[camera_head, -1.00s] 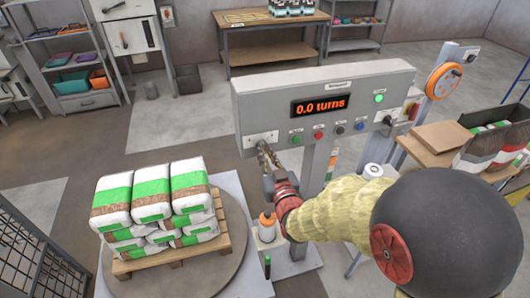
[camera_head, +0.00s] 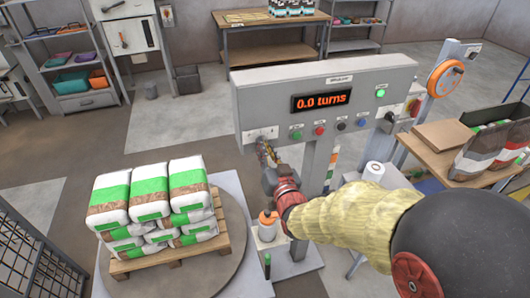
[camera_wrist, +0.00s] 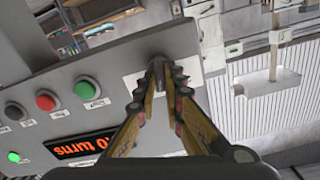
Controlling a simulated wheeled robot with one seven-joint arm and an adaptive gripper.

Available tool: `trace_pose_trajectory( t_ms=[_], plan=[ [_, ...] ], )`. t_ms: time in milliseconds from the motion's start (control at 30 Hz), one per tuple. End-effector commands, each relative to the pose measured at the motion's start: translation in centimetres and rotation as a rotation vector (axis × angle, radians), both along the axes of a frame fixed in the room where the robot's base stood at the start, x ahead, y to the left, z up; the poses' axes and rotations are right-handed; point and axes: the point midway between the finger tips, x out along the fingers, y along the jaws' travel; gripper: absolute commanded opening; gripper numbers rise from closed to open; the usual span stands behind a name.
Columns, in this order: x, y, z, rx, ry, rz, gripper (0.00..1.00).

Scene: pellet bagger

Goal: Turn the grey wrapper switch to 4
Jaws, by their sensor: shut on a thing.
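The grey wrapper switch (camera_wrist: 157,68) sits on a pale plate at the lower left of the control panel (camera_head: 350,78). In the head view its plate (camera_head: 261,133) shows, but the knob is mostly hidden by my fingers. My gripper (camera_head: 262,147) is at the switch, and its fingers (camera_wrist: 160,88) are shut on the knob in the wrist view. The display (camera_head: 321,102) reads "0.0 turns". The number the switch points to is too small to read.
Several buttons (camera_head: 319,130) sit in a row right of the switch, with a lit green one (camera_head: 380,93) above. A pallet (camera_head: 180,258) of stacked bags stands on a round turntable at left. A table (camera_head: 443,156) with bags is at right.

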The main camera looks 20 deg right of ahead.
Motion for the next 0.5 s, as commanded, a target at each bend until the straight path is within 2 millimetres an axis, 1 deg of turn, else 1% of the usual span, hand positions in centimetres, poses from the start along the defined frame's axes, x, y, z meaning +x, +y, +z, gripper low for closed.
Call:
trace_pose_trajectory(
  t_ms=[200,500],
  plan=[
    [0.01,-0.11,-0.31,0.199,-0.003,0.000,0.00],
    [0.01,-0.20,-0.34,0.439,-0.001,0.000,0.00]
  ],
)
